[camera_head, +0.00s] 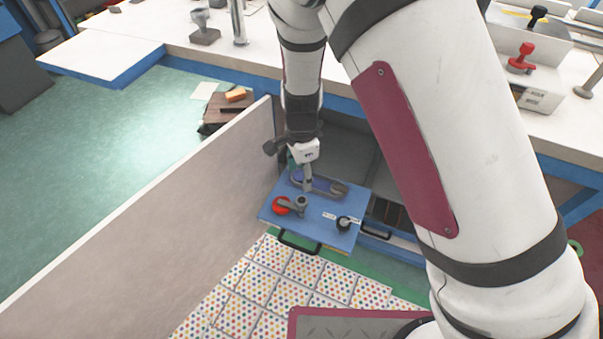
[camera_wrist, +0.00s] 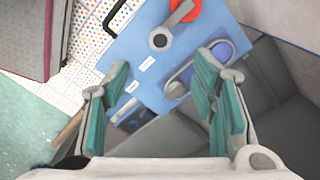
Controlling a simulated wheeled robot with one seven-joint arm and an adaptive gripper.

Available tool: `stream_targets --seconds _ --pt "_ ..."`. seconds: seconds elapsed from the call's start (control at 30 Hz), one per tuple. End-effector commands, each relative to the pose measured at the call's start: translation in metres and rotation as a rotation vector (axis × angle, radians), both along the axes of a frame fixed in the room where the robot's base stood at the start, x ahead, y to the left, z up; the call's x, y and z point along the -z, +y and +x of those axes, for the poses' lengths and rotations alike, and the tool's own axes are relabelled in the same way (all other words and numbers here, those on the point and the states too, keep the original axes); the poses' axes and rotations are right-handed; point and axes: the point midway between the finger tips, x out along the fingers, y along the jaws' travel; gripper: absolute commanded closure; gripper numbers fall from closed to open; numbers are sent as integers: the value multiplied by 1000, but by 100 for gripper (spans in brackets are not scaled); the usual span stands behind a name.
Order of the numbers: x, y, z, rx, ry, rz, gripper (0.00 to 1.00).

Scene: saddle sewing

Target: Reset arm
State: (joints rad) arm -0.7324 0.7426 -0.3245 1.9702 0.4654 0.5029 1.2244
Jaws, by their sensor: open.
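My gripper (camera_head: 300,165) reaches down over a blue panel (camera_head: 322,215) below the bench. In the wrist view my gripper (camera_wrist: 160,100) has its two teal-padded fingers wide apart, with nothing between them but the view of the blue panel (camera_wrist: 150,85) and grey surfaces behind. In the wrist view, the red part (camera_wrist: 186,10) is at the top. Whether a finger touches the panel is unclear.
A pale partition wall (camera_head: 150,225) stands close on the left of my gripper. The white bench top (camera_head: 330,75) lies behind it, with a red-handled clamp (camera_head: 522,58) at right. Dotted floor tiles (camera_head: 270,290) lie in front. Green floor (camera_head: 100,130) is open beyond the partition.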

Motion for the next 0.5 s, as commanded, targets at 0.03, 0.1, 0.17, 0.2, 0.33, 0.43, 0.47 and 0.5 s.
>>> stream_targets --seconds 0.03,0.1,0.17,0.2,0.33,0.43,0.47,0.5 --pt "0 0 0 0 0 0 48" --pt "0 0 0 0 0 0 48" --pt "0 0 0 0 0 0 48" --pt "0 0 0 0 0 0 48" --pt "-2 -1 0 -3 0 3 48" --pt "-17 -4 0 -22 2 20 48" --pt "-24 -6 -1 -34 3 28 48" --pt "-36 -10 -3 -54 6 41 48"
